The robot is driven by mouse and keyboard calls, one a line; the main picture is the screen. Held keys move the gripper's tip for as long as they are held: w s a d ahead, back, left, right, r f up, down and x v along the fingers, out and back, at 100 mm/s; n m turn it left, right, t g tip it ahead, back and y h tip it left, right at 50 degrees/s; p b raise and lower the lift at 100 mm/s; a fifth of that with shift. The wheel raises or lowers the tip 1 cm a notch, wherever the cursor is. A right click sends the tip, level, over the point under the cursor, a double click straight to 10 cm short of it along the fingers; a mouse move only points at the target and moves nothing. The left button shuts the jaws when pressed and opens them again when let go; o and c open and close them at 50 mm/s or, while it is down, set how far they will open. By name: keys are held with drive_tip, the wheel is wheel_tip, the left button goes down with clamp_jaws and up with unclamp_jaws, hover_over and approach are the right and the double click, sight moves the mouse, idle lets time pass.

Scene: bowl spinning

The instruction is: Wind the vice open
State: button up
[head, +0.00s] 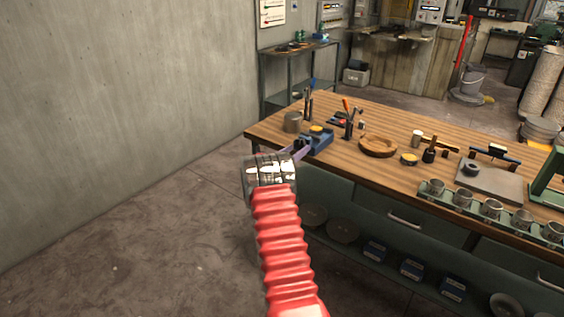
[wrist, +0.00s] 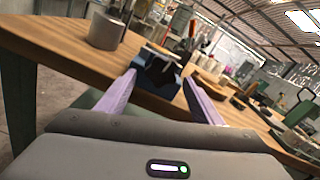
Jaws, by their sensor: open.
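The blue vice (head: 318,141) sits at the near left edge of the wooden bench. It also shows in the wrist view (wrist: 158,72), straight ahead between my two fingers. My gripper (head: 299,151) is at the bench edge, just to the near left of the vice in the head view. In the wrist view my gripper (wrist: 156,88) has its two purple fingers spread apart with nothing seen held between them. I cannot tell whether the fingers touch the vice. The vice's handle cannot be made out clearly.
A grey cylinder (head: 292,122) stands on the bench left of the vice, and tools in a holder (head: 348,124) stand to its right. A round wooden dish (head: 378,146) lies farther right. Open floor (head: 150,235) lies left of the bench.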

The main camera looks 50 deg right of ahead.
drive_tip(key=s+a, duration=0.1)
drive_tip(key=a, duration=1.1)
drive_tip(key=shift+a, duration=0.25)
drive_tip(key=s+a+r+m+g+y, duration=0.1)
drive_tip(key=s+a+r+m+y, duration=0.2)
drive_tip(key=s+a+r+m, duration=0.5)
drive_tip(key=s+a+r+m+g+y, duration=0.1)
drive_tip(key=s+a+r+m+y, duration=0.25)
drive_tip(key=a+r, duration=0.45)
drive_tip(key=s+a+m+t+y, duration=0.2)
drive_tip(key=s+a, duration=0.3)
drive_tip(key=a, duration=0.7)
drive_tip(key=s+a+m+t+y, duration=0.2)
drive_tip(key=s+a+m+y, duration=0.3)
drive_tip(key=a, duration=0.7)
drive_tip(key=s+a+m+t+y, duration=0.2)
drive_tip(key=s+a+m+y, duration=0.2)
drive_tip(key=a, duration=0.9)
drive_tip(key=s, duration=0.3)
drive_tip(key=shift+s+f, duration=0.2)
drive_tip(key=shift+y, duration=0.25)
